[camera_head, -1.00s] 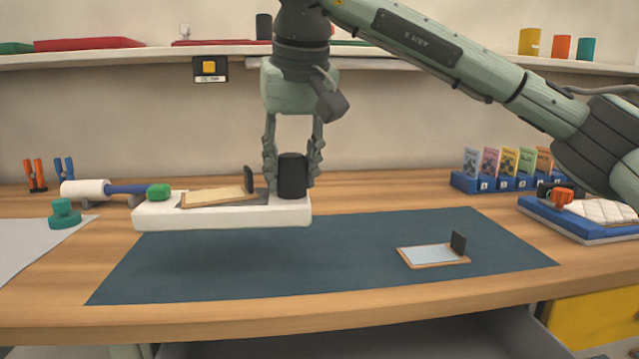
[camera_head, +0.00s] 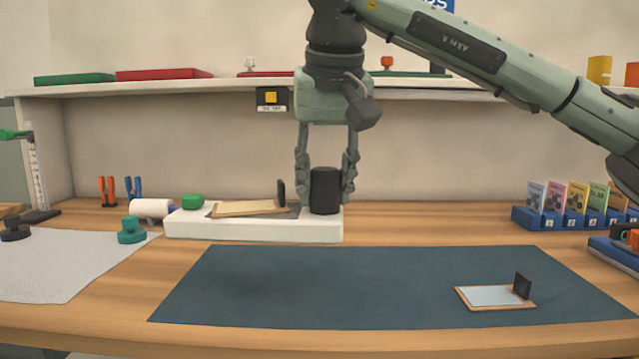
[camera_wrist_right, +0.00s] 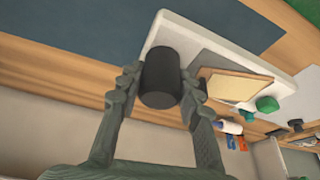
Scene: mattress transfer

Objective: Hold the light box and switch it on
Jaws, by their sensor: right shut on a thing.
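The light box (camera_head: 250,231) appears as a long white slab with a black cylinder (camera_head: 325,190), a tan plate (camera_head: 245,208) with an upright black tab, and a green knob (camera_head: 192,201) at its left end. My right gripper (camera_head: 325,186) points down and is shut on the black cylinder, one finger on each side. The right wrist view also shows the cylinder (camera_wrist_right: 160,77) between the fingers. The box looks level and held up, with a soft shadow on the blue mat (camera_head: 370,290). No lit part shows. My left gripper is out of view.
A framed pale plate (camera_head: 490,296) with a black tab lies on the mat's right. A card rack (camera_head: 565,218) is at right. A shelf (camera_head: 200,86) runs above. The mat's middle is clear.

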